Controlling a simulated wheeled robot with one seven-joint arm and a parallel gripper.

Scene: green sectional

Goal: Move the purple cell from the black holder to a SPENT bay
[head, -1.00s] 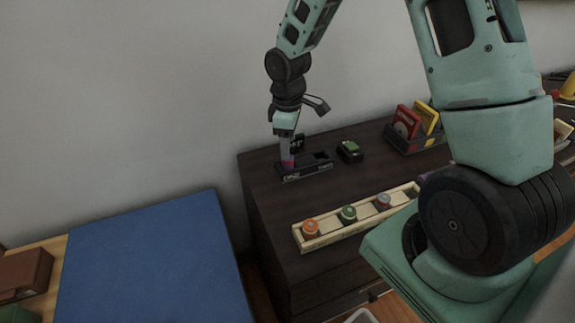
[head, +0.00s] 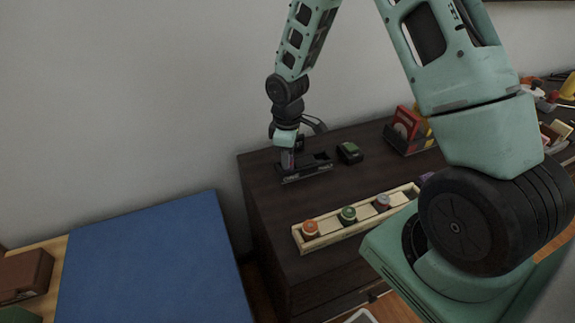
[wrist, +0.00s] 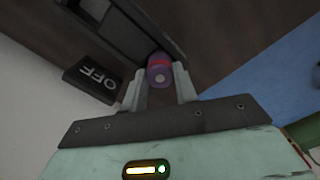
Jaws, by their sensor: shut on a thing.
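The purple cell (wrist: 160,70), with a red band and a pale round end, sits between the fingertips of my gripper (wrist: 160,84) in the wrist view. My gripper is shut on it. In the head view my gripper (head: 288,157) is low at the left end of the black holder (head: 312,170), and the cell is mostly hidden there. The holder also shows in the wrist view (wrist: 125,28), close to the cell. I cannot tell whether the cell is still seated in it. No SPENT label is readable.
A pale wooden tray (head: 334,236) with an orange cell (head: 310,229), a green cell (head: 348,215) and a grey-topped cell (head: 382,203) stands in front. A small black-and-green device (head: 350,152) is to the right.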

